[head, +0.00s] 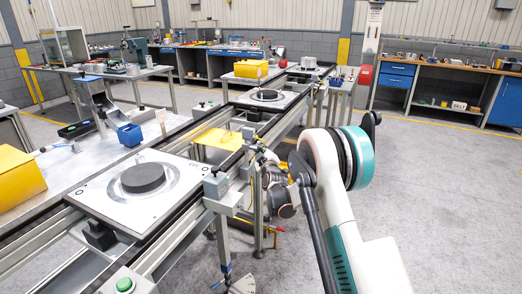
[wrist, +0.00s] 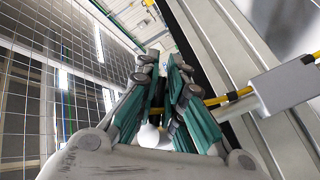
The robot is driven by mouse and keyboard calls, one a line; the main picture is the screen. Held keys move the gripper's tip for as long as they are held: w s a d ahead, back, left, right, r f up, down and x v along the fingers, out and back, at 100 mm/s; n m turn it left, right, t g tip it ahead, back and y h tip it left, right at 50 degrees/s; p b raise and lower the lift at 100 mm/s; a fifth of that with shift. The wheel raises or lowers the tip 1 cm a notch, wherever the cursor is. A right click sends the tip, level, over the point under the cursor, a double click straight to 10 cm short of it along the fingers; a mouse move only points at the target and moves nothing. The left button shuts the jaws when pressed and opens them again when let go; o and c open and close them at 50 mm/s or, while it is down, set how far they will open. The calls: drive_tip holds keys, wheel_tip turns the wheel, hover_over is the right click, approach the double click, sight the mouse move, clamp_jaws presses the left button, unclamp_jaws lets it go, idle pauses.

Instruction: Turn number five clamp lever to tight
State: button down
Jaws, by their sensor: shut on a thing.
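In the wrist view my gripper (wrist: 164,78) has its teal-padded fingers closed around a yellow clamp lever (wrist: 232,96). The lever comes out of a grey clamp block (wrist: 284,86) at the right and runs behind the right finger. Its end between the fingers is mostly hidden. No number can be read on the block. In the head view my white and teal arm reaches down beside the conveyor's right side. My gripper is largely hidden there among the arm links and the rail fittings.
The conveyor rail (head: 190,238) carries a pallet (head: 100,195) with a dark disc and another pallet (head: 268,100) further back. A yellow-and-red lever (head: 262,226) sits on a lower post. A yellow bin (head: 18,178) stands at left. Floor (head: 440,190) at right is clear.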

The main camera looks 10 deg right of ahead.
drive_tip(key=shift+a, duration=0.1)
drive_tip(key=s+m+g+p, duration=0.1)
drive_tip(key=g+p, duration=0.1)
drive_tip(key=s+a+f+m+g+y+p, duration=0.1)
drive_tip(key=m+g+p, duration=0.1)
drive_tip(key=g, duration=0.1)
drive_tip(key=a+f+m+g+y+p, duration=0.1)
drive_tip(key=g+p, duration=0.1)
drive_tip(key=g, duration=0.1)
drive_tip(key=shift+s+f+m, duration=0.15)
drive_tip(key=shift+s+m, duration=0.15)
drive_tip(key=shift+s, duration=0.1)
drive_tip(key=shift+g+y, duration=0.3)
idle(0.3)
drive_tip(key=c, duration=1.7)
unclamp_jaws()
drive_tip(key=shift+f, duration=0.1)
drive_tip(key=shift+s, duration=0.15)
drive_tip(key=shift+v, duration=4)
